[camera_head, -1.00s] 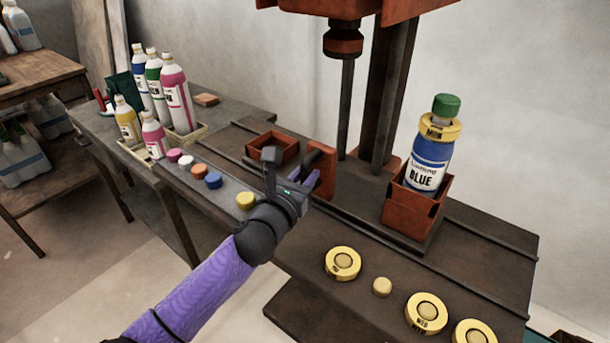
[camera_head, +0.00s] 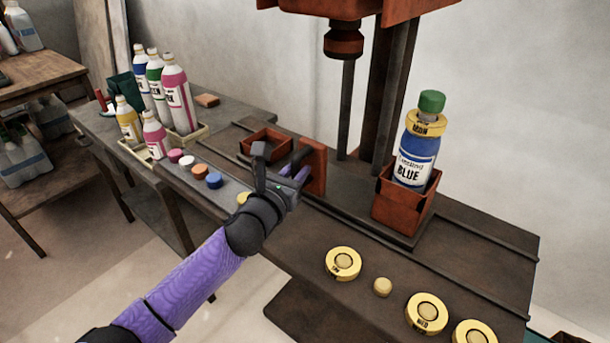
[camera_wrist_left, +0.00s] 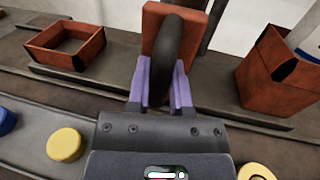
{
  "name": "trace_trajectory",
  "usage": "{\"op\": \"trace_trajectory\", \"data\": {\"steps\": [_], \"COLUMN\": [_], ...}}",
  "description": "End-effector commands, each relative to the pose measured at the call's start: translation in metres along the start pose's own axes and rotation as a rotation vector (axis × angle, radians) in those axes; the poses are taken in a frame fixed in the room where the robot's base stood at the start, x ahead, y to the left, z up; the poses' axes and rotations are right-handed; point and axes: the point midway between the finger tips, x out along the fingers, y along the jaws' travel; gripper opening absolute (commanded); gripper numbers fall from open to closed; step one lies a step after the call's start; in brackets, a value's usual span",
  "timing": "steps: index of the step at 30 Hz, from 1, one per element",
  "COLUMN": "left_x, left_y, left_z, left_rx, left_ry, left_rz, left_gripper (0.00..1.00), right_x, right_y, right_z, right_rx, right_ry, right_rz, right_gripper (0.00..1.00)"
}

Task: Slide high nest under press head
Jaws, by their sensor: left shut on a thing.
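The high nest (camera_head: 405,215) is a tall red box holding a blue-labelled bottle (camera_head: 414,160) with a green cap and a yellow ring around its neck. It stands on a dark sliding plate, right of the press head (camera_head: 343,40). A lower, empty red nest (camera_head: 266,142) is at the left. Between them stands a red upright plate (camera_head: 314,168) with a dark curved handle (camera_wrist_left: 172,50). My left gripper (camera_head: 295,178) is shut on this handle; its purple fingers (camera_wrist_left: 165,85) flank it in the left wrist view. My right gripper is out of view.
Yellow rings (camera_head: 343,263) and a small yellow cap (camera_head: 382,287) lie along the bench front. Coloured caps (camera_head: 199,172) line a grey strip at left. Several bottles (camera_head: 178,95) stand in trays behind. The press column (camera_head: 393,90) rises behind the nests.

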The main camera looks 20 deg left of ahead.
Motion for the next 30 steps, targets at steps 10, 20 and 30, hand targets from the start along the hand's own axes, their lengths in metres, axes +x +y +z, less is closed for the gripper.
{"op": "trace_trajectory", "data": {"steps": [10, 20, 30], "left_x": [0.013, 0.023, 0.030], "left_y": [0.065, 0.119, 0.150], "left_z": [-0.002, -0.004, -0.003], "left_rx": [0.005, 0.002, 0.000], "left_ry": [0.001, 0.001, 0.002], "left_rz": [0.006, 0.006, 0.004], "left_gripper": [0.00, 0.00, 0.00], "right_x": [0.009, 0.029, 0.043], "right_y": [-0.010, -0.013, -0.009], "right_z": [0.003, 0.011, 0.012], "right_rx": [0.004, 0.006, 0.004], "right_ry": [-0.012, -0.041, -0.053], "right_rz": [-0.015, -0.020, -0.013], "right_gripper": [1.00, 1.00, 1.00]}}
